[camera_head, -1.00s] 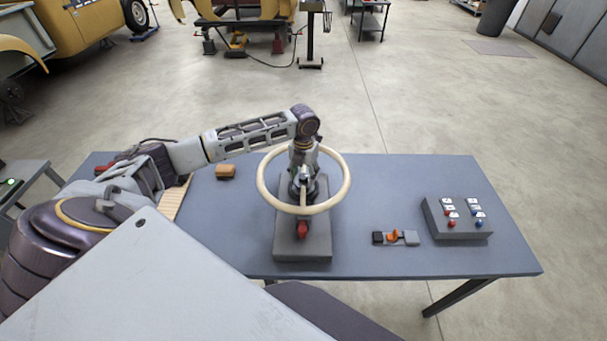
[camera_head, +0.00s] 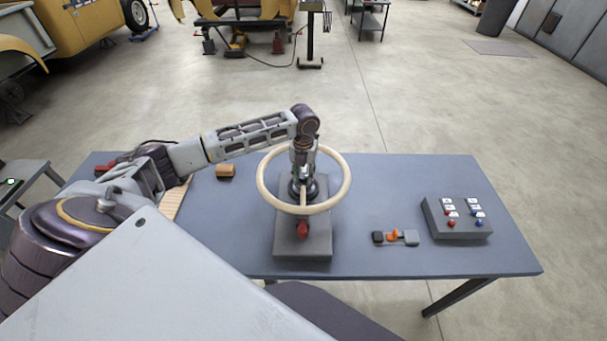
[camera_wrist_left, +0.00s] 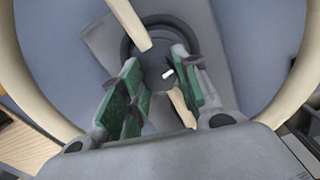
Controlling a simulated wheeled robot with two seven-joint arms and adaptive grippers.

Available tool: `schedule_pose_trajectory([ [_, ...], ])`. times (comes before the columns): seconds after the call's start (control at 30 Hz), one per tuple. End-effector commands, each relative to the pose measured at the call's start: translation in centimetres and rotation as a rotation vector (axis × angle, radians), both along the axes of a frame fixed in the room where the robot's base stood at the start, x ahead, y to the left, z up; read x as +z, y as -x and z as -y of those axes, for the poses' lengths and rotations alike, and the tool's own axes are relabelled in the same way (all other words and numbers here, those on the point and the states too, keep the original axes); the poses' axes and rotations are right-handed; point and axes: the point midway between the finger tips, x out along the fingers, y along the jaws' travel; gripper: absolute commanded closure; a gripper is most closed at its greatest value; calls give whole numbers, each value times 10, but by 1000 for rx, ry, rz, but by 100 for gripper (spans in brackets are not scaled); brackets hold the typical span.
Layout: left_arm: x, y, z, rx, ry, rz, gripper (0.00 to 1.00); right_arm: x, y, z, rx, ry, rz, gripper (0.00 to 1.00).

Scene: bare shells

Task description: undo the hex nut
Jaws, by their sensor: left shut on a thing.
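A cream handwheel (camera_head: 346,185) stands over a grey base block (camera_head: 290,246) on the table; its rim also shows in the left wrist view (camera_wrist_left: 25,85). My left gripper (camera_head: 303,180) points down through the ring at the hub. In the left wrist view its green-padded fingers (camera_wrist_left: 161,82) are closed around a dark piece with a small white mark at the hub, apparently the hex nut (camera_wrist_left: 165,74). The fingers and wrist hide most of it, so I cannot make out its six sides. My right gripper is out of view.
A red knob (camera_head: 302,230) sits on the base. The back right is clear.

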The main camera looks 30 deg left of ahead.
Motion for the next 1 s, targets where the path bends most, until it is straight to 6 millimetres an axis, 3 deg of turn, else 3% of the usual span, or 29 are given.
schedule_pose_trajectory([
  [0.7, 1, 0, 0, 560, 0, 1, 92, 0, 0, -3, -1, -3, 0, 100],
  [1.0, 1, -1, 0, 725, 1, 3, 92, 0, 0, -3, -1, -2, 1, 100],
])
